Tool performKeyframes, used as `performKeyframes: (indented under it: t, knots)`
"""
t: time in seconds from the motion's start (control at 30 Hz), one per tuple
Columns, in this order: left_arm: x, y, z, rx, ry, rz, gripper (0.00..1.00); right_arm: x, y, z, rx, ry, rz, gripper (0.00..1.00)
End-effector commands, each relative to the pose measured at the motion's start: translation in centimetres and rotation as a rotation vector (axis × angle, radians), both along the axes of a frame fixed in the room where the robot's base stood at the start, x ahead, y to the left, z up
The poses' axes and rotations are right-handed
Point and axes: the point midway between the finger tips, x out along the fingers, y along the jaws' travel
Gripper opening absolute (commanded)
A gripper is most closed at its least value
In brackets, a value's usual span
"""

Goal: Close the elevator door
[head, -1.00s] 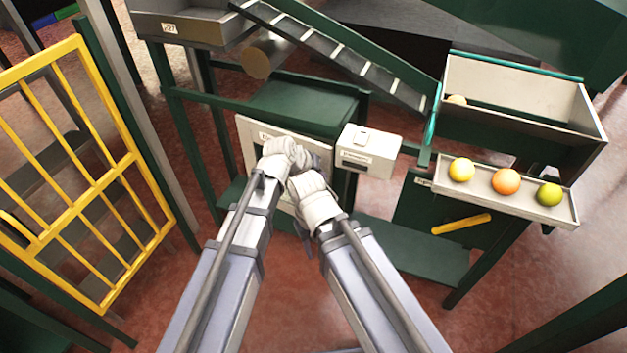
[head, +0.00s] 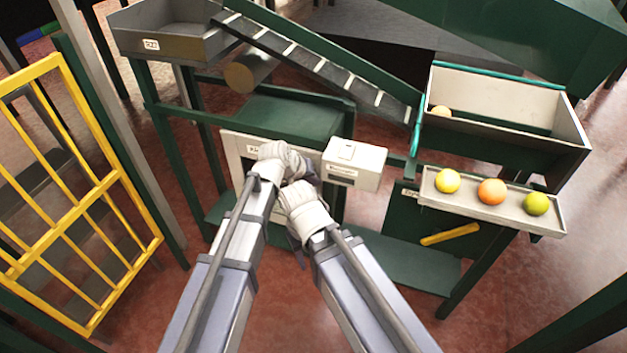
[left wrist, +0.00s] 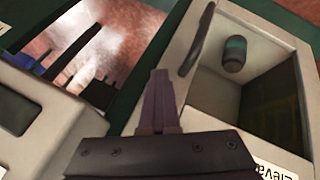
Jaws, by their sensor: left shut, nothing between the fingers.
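The elevator is a beige box with a dark opening, its front edge showing at right in the left wrist view (left wrist: 222,108); a label there starts "Eleva". A dark curved handle (left wrist: 197,38) stands at the opening's left side. A dark cylinder with a teal band (left wrist: 234,55) is inside. My left gripper (left wrist: 160,85) is shut and empty, left of the opening and below the handle in that view; I cannot tell whether it touches the panel. In the head view, the pale labelled elevator front (head: 235,150) is mostly hidden behind my wrists. My right gripper's fingers are hidden.
A white box (head: 354,163) stands right of my wrists. A tray (head: 515,214) holds a yellow, an orange and a green fruit, with a yellow handle (head: 450,234) below it. A yellow barred gate (head: 85,205) is at left. Red floor shows between the frames.

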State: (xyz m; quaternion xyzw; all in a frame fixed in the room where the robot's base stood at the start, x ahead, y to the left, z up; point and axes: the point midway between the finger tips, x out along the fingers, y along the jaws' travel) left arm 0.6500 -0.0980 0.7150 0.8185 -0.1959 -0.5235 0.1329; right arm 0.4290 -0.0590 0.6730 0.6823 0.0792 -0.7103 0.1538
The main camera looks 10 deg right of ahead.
Motion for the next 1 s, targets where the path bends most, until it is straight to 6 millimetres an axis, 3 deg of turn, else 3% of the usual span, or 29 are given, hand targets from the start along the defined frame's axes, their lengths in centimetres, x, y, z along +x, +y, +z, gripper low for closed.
performKeyframes:
  t: [0.03, 0.17, 0.63, 1.0]
  knots:
    - [1.0, -0.4, 0.4, -0.012, -0.016, 0.008, 0.00, 0.0, 0.0, 0.2, 0.000, 0.000, 0.000, 0.50]
    - [0.7, -0.1, 1.1, -0.012, -0.016, 0.008, 0.00, 0.0, 0.0, 0.8, 0.000, 0.000, 0.000, 0.50]
    - [-2.6, 3.2, 6.2, -0.005, -0.007, 0.005, 0.00, 0.0, 0.0, 6.1, 0.000, 0.000, 0.000, 0.50]
    - [-3.1, 3.7, 6.4, -0.003, -0.004, 0.001, 0.00, 0.0, 0.0, 6.4, 0.000, 0.000, 0.000, 0.50]
